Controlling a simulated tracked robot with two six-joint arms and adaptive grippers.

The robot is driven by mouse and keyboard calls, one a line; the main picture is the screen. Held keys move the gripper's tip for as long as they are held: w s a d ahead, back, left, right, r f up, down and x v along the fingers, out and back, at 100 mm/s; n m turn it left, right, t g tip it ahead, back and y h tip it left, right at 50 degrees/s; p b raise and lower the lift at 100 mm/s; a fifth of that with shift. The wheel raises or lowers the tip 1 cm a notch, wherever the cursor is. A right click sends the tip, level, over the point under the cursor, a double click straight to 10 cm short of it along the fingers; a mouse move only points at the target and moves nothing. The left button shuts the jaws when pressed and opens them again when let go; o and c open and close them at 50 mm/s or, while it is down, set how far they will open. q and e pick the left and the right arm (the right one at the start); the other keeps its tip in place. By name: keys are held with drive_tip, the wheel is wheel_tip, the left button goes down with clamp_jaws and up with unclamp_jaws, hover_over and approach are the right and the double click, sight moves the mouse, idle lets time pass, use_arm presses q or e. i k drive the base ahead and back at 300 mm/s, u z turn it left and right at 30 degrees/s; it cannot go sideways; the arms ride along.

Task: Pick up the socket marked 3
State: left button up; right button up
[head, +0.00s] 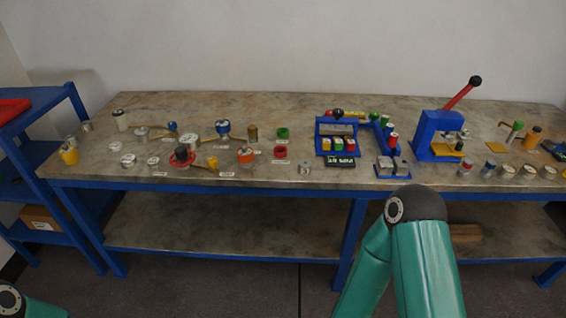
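Several small metal cylinders lie on the long workbench (240,112). They include one near the front middle (304,168), one at the left (128,160) and one at the right front (488,168). A pair of grey blocks (385,167) sits on a blue base near the front edge. Any of these could be a socket, but they are too small for me to read a 3 on any of them. Neither of my grippers is in view. Only green links of my arms show, at the bottom left and lower right of centre.
A blue press (437,136) with a red lever (462,93) stands at the right. A blue rack (324,140) holds coloured items at the middle. Flanged vessels, including one with a red flange (180,164), stand at the left. A blue shelf (45,167) is beside the bench.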

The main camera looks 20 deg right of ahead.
sight(305, 165)
drive_tip(key=u, duration=0.25)
drive_tip(key=i, duration=0.9)
drive_tip(key=z, duration=0.45)
